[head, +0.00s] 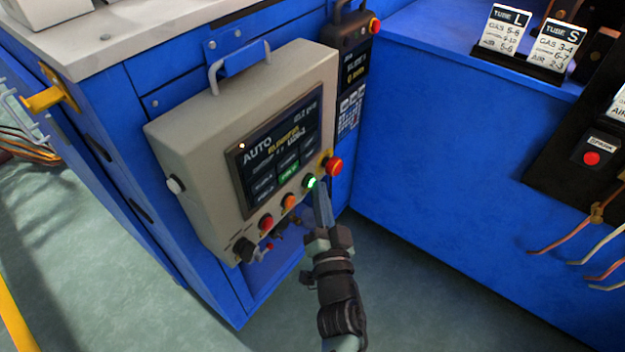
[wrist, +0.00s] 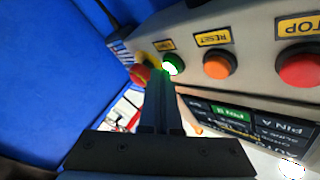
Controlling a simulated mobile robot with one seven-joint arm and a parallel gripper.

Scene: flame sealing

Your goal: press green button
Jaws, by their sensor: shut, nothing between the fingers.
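The green button (head: 310,181) glows on the lower front edge of a beige control box, to the right of an orange button. In the wrist view the green button (wrist: 173,65) is bright, under a yellow label. My gripper (head: 318,188) is shut and empty, its fingertips right beside the green button. In the wrist view the tips of my gripper (wrist: 160,78) reach just beside the button and partly overlap its near edge. I cannot tell whether they touch it or whether it is pressed in.
The control box (head: 185,135) has a screen (head: 283,145) reading AUTO. An orange RESET button (wrist: 218,65) and a red STOP button (wrist: 300,68) sit in the same row. A red emergency knob (head: 334,165) is close by the fingertips. Blue cabinets (head: 450,150) stand behind and right.

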